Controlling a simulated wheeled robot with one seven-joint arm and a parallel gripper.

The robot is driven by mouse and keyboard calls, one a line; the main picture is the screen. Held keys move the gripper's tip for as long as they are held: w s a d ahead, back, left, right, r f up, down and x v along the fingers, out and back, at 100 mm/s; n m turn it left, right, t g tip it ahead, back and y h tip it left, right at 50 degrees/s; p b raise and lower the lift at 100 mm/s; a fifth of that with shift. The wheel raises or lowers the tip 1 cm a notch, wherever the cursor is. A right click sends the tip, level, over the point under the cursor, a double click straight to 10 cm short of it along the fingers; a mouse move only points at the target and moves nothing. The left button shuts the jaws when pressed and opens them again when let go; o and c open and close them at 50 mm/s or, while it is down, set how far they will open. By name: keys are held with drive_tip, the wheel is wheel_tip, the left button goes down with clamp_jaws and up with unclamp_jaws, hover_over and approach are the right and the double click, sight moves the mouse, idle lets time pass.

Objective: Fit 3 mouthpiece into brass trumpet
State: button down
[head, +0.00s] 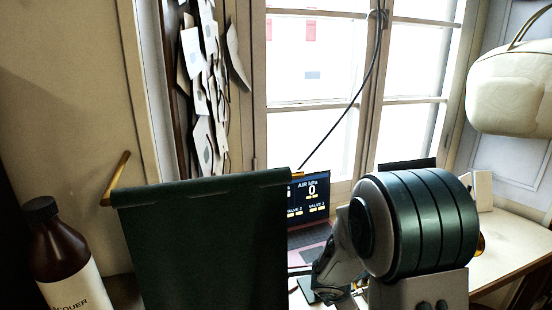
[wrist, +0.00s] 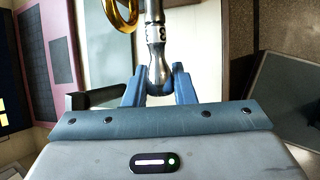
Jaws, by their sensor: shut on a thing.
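In the wrist view my gripper (wrist: 158,85) has its two blue fingers closed around the cup end of a silver mouthpiece (wrist: 156,52). The mouthpiece carries a label that reads as a 3, partly turned away. Its shank points to the top of the picture and its end is out of frame. A curved piece of brass tubing (wrist: 122,12) shows just left of the shank, perhaps part of the trumpet. I cannot tell whether the two touch. In the head view my arm hides the gripper and the mouthpiece.
A dark green cloth (head: 205,245) hangs at front left, next to a brown lacquer bottle (head: 62,255). A wooden bench (head: 515,250) extends right. A pale bag (head: 512,92) hangs at upper right.

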drive_tip(key=shift+s+f+g+y+p, duration=0.1)
drive_tip(key=shift+f+g+y+p, duration=0.15)
drive_tip(key=shift+y+p, duration=0.65)
idle(1.0)
drive_tip(key=c, duration=2.2)
unclamp_jaws()
drive_tip(key=shift+g+y+p, duration=0.25)
drive_tip(key=shift+y+p, duration=0.15)
drive_tip(key=shift+p, duration=1.45)
drive_tip(key=c, duration=2.2)
unclamp_jaws()
drive_tip(key=shift+d+r, duration=0.1)
drive_tip(key=shift+d, duration=0.1)
drive_tip(key=c, duration=1.1)
unclamp_jaws()
drive_tip(key=shift+d, duration=0.1)
drive_tip(key=shift+a+r, duration=0.1)
drive_tip(key=shift+a, duration=0.1)
drive_tip(key=s+r+m+h+p, duration=0.1)
drive_tip(key=s+r+m, duration=0.5)
drive_tip(key=r, duration=0.4)
drive_tip(key=s+r+m, duration=0.5)
drive_tip(key=s+r, duration=0.1)
drive_tip(key=r, duration=0.3)
drive_tip(key=s+a+r+m+y+b, duration=0.2)
drive_tip(key=s+a+r+m, duration=0.1)
drive_tip(key=s+m, duration=0.6)
drive_tip(key=shift+s+a+m+y, duration=0.2)
drive_tip(key=shift+s+m+y, duration=0.2)
drive_tip(key=shift+m, duration=0.1)
